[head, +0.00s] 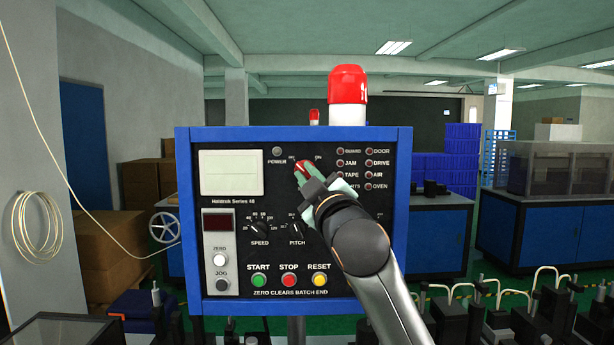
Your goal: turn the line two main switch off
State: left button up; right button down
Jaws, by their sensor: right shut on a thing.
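The control panel (262,286) is a black face in a blue frame, facing me. The red main switch knob (301,167) sits at its upper middle, between small OFF and ON marks and right of the POWER lamp (277,151). The lamp looks grey and unlit. My right gripper (306,176) reaches in from the lower right and is shut on the red knob. Its fingers hide part of the knob, so the exact pointing direction is hard to tell. My left gripper is not in view.
Below the knob are the SPEED dial (259,228), the PITCH dial (296,228) and START (259,280), STOP (289,281) and RESET (319,280) buttons. A red beacon (347,84) stands on top. Dark machine parts (500,325) line the lower right.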

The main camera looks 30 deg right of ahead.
jog(key=shift+f, duration=0.1)
jog(key=c, duration=0.9)
grip_release()
jog(key=shift+s+f, duration=0.1)
jog(key=shift+s, duration=0.35)
jog(key=b+v, duration=0.3)
jog(key=v, duration=0.8)
jog(key=shift+s+a, duration=0.1)
jog(key=shift+s, duration=0.2)
